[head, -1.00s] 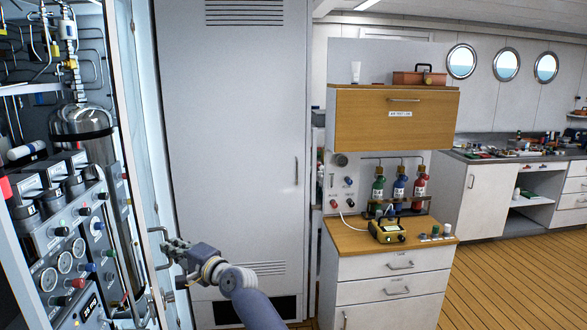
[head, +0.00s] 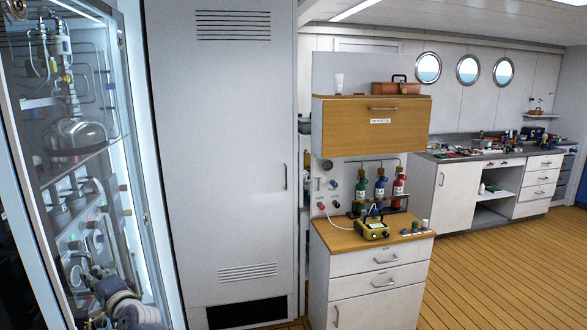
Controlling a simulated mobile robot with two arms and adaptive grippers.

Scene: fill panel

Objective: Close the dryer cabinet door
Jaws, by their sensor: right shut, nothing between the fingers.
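The dryer cabinet is at the left of the head view. Its glass door (head: 100,205) now lies across the front, and the white door frame (head: 28,190) runs down the left side. Gauges, pipes and a metal cylinder (head: 78,140) show hazily through the glass. I cannot tell whether the door is fully flush or a small gap is left. My right gripper (head: 88,276) is at the lower left, against or just in front of the glass. It is shut and empty. The door handle is not clearly seen. My left gripper is not in view.
A tall grey cabinet (head: 225,150) stands right beside the dryer cabinet. A long workbench (head: 470,152) is at the back right. The plank floor (head: 490,265) is clear there.

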